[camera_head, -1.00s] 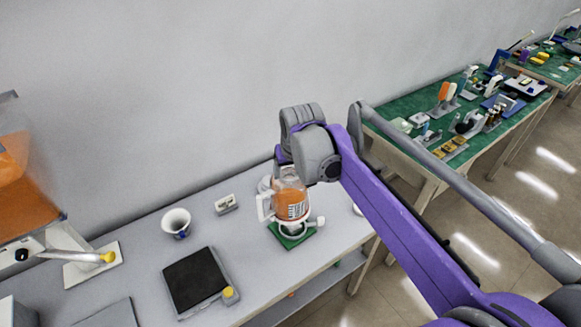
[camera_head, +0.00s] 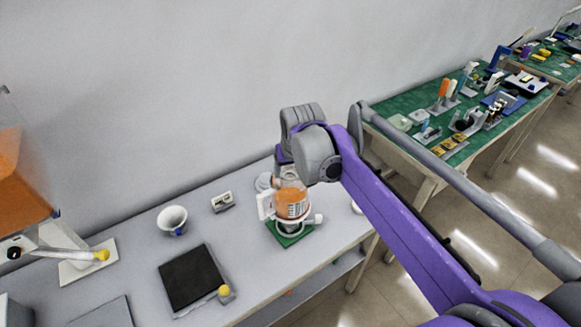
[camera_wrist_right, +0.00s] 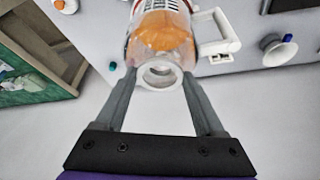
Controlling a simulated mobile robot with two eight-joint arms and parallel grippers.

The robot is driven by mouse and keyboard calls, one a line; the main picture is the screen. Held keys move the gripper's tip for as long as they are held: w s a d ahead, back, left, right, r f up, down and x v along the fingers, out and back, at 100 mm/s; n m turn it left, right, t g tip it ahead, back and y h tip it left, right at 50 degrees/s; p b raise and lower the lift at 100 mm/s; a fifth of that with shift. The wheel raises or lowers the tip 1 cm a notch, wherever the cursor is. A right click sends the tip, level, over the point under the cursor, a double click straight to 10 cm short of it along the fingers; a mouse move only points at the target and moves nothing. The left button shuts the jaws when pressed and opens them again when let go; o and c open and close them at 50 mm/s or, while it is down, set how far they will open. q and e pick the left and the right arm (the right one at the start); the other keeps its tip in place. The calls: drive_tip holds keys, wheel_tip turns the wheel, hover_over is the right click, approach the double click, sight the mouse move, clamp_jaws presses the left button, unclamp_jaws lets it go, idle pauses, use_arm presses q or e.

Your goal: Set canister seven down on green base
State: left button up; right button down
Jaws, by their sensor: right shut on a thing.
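The canister (camera_head: 291,200) is clear with orange contents, a printed label and a white handle on its left side. It is upright at the green base (camera_head: 292,238) on the grey table. I cannot tell whether it touches the base. My right gripper (camera_wrist_right: 158,82) is shut on the canister (camera_wrist_right: 161,32), with one finger on each side of its clear narrow end. In the head view the right arm hides part of the canister's top. The number on the canister is too small to read. My left gripper is not in view.
A white cup-shaped funnel (camera_head: 173,220), a small grey-white block (camera_head: 221,201) and a black-topped scale (camera_head: 192,277) stand to the left on the grey table. A lamp-like stand (camera_head: 88,262) is farther left. A green-topped table (camera_head: 400,106) with several items is at the right.

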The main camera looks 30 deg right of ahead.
sight(291, 184)
wheel_tip(291, 184, down, 4)
drive_tip(key=shift+f+b, duration=0.2)
drive_tip(key=shift+b, duration=0.85)
drive_tip(key=shift+f, duration=0.55)
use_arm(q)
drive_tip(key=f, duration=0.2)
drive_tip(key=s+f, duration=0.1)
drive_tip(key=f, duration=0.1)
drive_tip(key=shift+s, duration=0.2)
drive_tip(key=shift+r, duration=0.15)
use_arm(e)
drive_tip(key=shift+f, duration=0.1)
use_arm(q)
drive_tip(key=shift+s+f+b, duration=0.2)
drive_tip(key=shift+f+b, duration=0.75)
use_arm(e)
drive_tip(key=shift+f, duration=1.45)
unclamp_jaws()
drive_tip(key=shift+s, duration=0.1)
